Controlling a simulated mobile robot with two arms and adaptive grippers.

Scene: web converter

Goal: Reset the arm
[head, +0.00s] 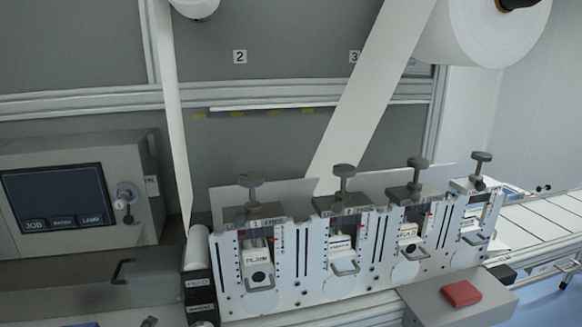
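Neither of my grippers shows in the head view, and I can make out no part of my arms. The web converter has a row of several white station plates (312,262) with dark T-shaped knobs on top. The leftmost station holds a block labelled PLAIN (257,262) with a metal handle below it. The other stations hold similar blocks, one with a blue band (341,243) and one with a yellow band (407,231). Each sits in its own slot. Which part the task calls the arm cannot be told apart from this view.
A control box with a dark screen (58,198) stands at the left. A large white roll (482,32) hangs at the top right, with its web (369,97) slanting down behind the stations. A red block (461,293) lies on a grey box at the front right. A conveyor (541,218) runs off right.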

